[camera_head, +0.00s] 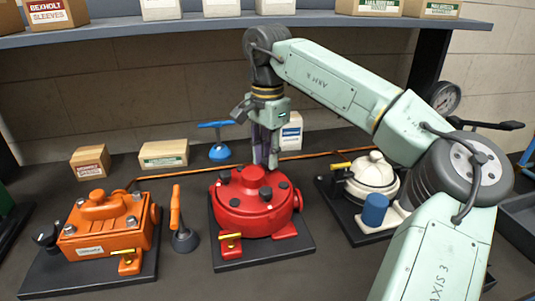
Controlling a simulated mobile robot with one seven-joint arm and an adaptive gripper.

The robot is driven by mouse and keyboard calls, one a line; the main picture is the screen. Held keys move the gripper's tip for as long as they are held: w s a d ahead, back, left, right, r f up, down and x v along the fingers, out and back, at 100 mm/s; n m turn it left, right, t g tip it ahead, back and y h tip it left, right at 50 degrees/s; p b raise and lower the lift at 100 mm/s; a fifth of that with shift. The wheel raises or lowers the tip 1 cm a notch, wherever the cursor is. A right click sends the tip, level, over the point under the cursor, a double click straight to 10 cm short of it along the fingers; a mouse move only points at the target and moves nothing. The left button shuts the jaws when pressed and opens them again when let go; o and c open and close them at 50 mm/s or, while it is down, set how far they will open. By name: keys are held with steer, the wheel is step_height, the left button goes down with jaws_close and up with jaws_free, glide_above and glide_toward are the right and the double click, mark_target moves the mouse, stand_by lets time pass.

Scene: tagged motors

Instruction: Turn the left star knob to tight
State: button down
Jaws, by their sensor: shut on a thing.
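A red round motor housing (255,213) stands on a dark base plate at the middle of the bench. Several dark knobs sit around its top, among them one at the left (225,177) and one at the front (265,193). My gripper (267,164) points down at the back of the red housing, with its fingers close together. It is shut on a knob there, which the fingers mostly hide. I cannot make out the knob's star shape or its turn, nor any tight mark.
An orange motor (105,232) and an orange-handled tool (177,220) are at left. A cream motor (370,176) and blue cylinder (374,209) are at right. Small boxes (163,153) and a blue T-handle (217,144) stand behind. A shelf (160,28) runs above.

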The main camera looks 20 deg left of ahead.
steer(key=m, duration=0.4)
steer(key=shift+r+m, duration=0.1)
steer(key=shift+m, duration=0.2)
steer(key=m, duration=0.4)
steer(key=shift+m, duration=0.3)
steer(key=m, duration=0.4)
steer(key=shift+w+m, duration=0.1)
steer(key=shift+m, duration=0.2)
steer(key=m, duration=0.4)
steer(key=shift+r, duration=0.1)
steer(key=m, duration=0.5)
steer(key=shift+b, duration=0.4)
steer(key=m, duration=0.4)
steer(key=shift+m, duration=0.3)
steer(key=m, duration=0.4)
steer(key=shift+b, duration=0.3)
steer(key=m, duration=0.5)
